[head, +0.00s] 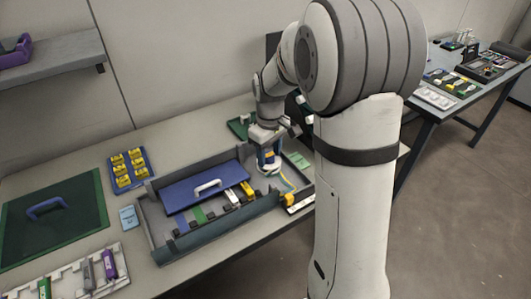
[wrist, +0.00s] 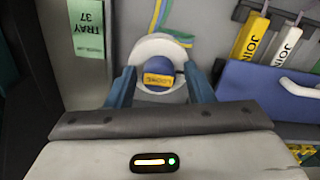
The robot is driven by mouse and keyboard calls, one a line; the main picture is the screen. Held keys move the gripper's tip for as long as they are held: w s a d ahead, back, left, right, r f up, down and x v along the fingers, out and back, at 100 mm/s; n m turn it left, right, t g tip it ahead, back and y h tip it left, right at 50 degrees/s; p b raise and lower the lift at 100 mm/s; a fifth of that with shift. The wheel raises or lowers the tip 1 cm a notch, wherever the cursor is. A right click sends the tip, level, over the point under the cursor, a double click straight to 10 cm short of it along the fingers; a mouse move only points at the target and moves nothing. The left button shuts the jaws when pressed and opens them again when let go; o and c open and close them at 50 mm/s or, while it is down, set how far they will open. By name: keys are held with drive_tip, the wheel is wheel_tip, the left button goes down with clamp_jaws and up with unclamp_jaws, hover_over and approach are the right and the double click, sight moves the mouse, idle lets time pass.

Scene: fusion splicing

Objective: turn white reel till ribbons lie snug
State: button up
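The white reel (wrist: 157,46) is below my gripper in the wrist view, with a round blue knob (wrist: 157,66) at its middle. A yellow label on the knob seems to read LOOSE. Yellow, blue and green ribbons (wrist: 181,37) run off the reel's far side and look slack. My gripper (wrist: 159,71) is open, its two blue fingers on either side of the knob with gaps showing. In the head view my gripper (head: 267,147) is over the reel (head: 268,169) at the right end of the grey tray (head: 197,247).
A green TRAY 37 card (wrist: 88,32) lies left of the reel in the wrist view. A blue lid with a white handle (wrist: 246,84) and yellow and white labelled pieces (wrist: 250,38) are at right. The tray walls stand close around the reel.

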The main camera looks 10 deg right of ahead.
sight(269, 155)
drive_tip(key=c, duration=0.8)
drive_tip(key=shift+m+p, duration=0.45)
drive_tip(key=shift+m, duration=1.45)
drive_tip(key=o, duration=1)
drive_tip(key=shift+c, duration=0.2)
wheel_tip(269, 155, up, 8)
drive_tip(key=shift+f+p, duration=0.1)
drive_tip(key=shift+p, duration=0.3)
